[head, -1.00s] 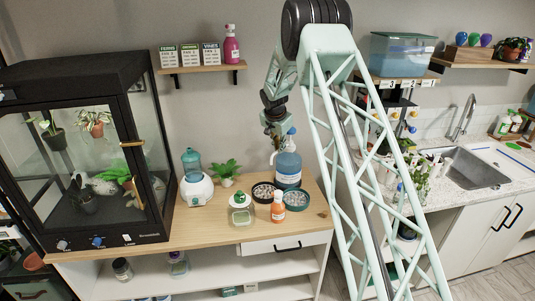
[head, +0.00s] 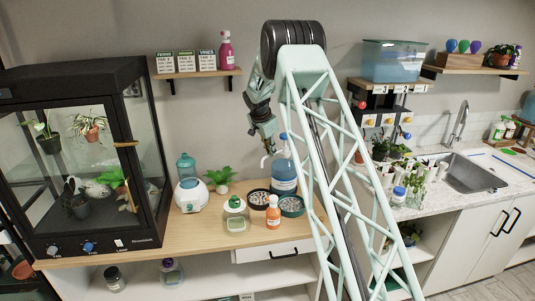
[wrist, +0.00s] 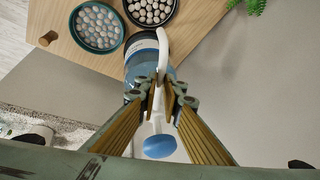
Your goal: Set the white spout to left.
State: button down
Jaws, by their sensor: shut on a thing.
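The pump bottle (head: 284,178), clear with blue liquid, a white label and a blue top, stands upright at the right of the wooden cabinet top. Its white spout (head: 265,161) points left in the head view. In the wrist view the curved white spout (wrist: 162,48) runs between the two fingers of my gripper (wrist: 164,95), which is shut on it. A blue cap (wrist: 158,147) shows between the finger bases. In the head view my gripper (head: 268,143) is at the spout, beside the bottle top; its fingertips are small there.
Two dark dishes of pebbles (head: 291,206), an orange bottle (head: 273,213), a clear jar (head: 235,214) and a small plant (head: 220,179) stand near the bottle. A glass terrarium (head: 80,160) fills the left. A shelf (head: 198,73) hangs above.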

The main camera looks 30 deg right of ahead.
jog(key=shift+w, duration=0.1)
jog(key=c, duration=2.8)
grip_release()
jog(key=shift+a+r, duration=0.1)
jog(key=shift+r, duration=0.05)
jog(key=shift+v, duration=5.85)
